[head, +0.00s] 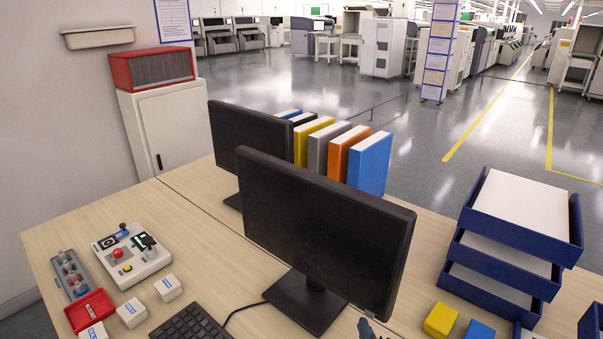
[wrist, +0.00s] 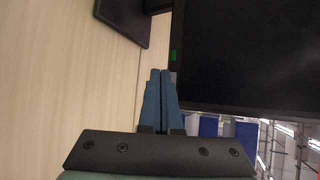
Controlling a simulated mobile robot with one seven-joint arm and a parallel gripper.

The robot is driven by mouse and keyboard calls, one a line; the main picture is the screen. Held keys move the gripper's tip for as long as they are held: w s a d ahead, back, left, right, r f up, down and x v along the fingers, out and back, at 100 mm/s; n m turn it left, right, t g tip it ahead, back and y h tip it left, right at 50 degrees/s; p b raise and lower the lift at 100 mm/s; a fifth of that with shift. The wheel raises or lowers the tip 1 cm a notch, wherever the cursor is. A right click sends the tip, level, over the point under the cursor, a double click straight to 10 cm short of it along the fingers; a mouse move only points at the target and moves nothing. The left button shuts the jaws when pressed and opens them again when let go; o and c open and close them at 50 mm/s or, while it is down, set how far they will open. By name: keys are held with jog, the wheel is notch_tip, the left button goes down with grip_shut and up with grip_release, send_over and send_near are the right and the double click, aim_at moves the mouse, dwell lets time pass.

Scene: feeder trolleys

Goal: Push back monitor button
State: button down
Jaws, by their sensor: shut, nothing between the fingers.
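Two black monitors stand on the wooden desk, a front monitor (head: 325,225) and a back monitor (head: 250,130) partly hidden behind it. My gripper (head: 367,328) just shows at the bottom edge of the head view, below the front monitor's right end. In the wrist view my gripper (wrist: 161,74) is shut and empty, its blue fingers side by side. A dark monitor (wrist: 250,55) fills the right of that view. A small green mark (wrist: 173,56) on its edge lies just beyond the fingertips. I cannot tell whether they touch it.
A monitor foot (wrist: 125,18) lies at the wrist view's upper left. A keyboard (head: 190,322), a control box (head: 130,255) and white small boxes (head: 168,288) are on the left. Blue trays (head: 510,262), a yellow block (head: 440,320) and binders (head: 370,163) stand right and behind.

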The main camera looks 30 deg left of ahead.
jog(key=s+a+p, duration=0.1)
jog(key=s+p, duration=0.2)
jog(key=s, duration=0.3)
jog(key=shift+p, duration=0.3)
jog(key=shift+w+a, duration=0.1)
dwell(0.3)
